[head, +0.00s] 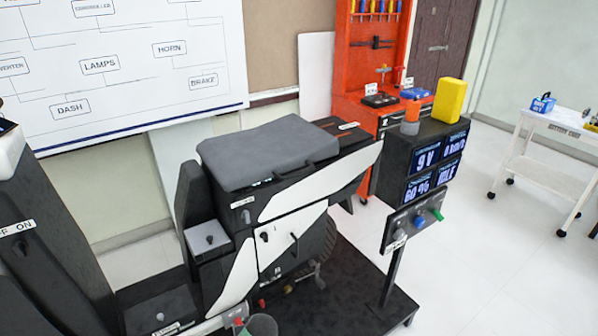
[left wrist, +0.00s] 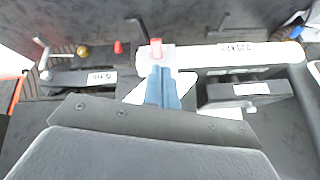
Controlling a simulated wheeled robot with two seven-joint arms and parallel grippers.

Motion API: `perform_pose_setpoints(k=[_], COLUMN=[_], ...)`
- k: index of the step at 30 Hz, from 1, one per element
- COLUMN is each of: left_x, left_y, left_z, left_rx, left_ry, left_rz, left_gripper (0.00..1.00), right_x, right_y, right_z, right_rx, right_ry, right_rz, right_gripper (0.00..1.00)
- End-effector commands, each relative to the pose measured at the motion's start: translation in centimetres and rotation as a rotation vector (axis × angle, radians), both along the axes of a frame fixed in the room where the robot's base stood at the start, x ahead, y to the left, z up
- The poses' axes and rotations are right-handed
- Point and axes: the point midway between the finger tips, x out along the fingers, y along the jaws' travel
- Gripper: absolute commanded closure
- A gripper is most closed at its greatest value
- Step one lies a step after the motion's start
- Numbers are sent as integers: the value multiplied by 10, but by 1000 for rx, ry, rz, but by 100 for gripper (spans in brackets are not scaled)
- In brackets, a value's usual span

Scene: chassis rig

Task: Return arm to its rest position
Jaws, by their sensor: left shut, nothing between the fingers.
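In the left wrist view my left gripper (left wrist: 163,88) appears as two narrow blue fingers close together, with nothing between them. Their tips point toward a small red piece (left wrist: 155,47) at the end of a white labelled bar (left wrist: 235,52); I cannot tell whether they touch it. A grey padded surface with a dark screwed edge (left wrist: 150,135) fills the bottom of that view. In the head view I cannot clearly make out either gripper. The chassis rig there carries a grey seat cushion (head: 265,152) and white slanted panels (head: 290,225). My right gripper does not show.
A dark display box (head: 425,160) bears a yellow block (head: 449,101) and an orange-and-grey cylinder (head: 410,117). A knob panel (head: 414,222) stands on a post. An orange tool bench (head: 373,55) is behind, and a white cart (head: 560,125) is at right. Floor is clear at lower right.

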Motion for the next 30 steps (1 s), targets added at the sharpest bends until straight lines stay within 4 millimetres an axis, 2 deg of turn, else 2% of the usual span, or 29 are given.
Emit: perform_pose_setpoints(k=[5, 10, 14, 18, 21, 25, 30], left_x=[-6, -11, -30, -68, -97, -139, -196], left_y=[-9, -16, -21, -23, -23, -20, -14], left_z=[30, 76, 111, 138, 151, 164, 170], left_rx=[29, 25, 1, -42, -80, -139, -213], left_ry=[84, 120, 140, 160, 169, 176, 192], left_rz=[-174, -328, -444, -543, -585, -600, -574], left_gripper=[100, 100, 100, 100, 100, 100, 100], right_x=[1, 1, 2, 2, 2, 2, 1], right_y=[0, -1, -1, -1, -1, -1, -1], right_z=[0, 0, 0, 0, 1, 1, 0], right_rx=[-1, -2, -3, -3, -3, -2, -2], right_ry=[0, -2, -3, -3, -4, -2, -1], right_rz=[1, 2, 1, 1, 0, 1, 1], right_gripper=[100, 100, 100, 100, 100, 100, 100])
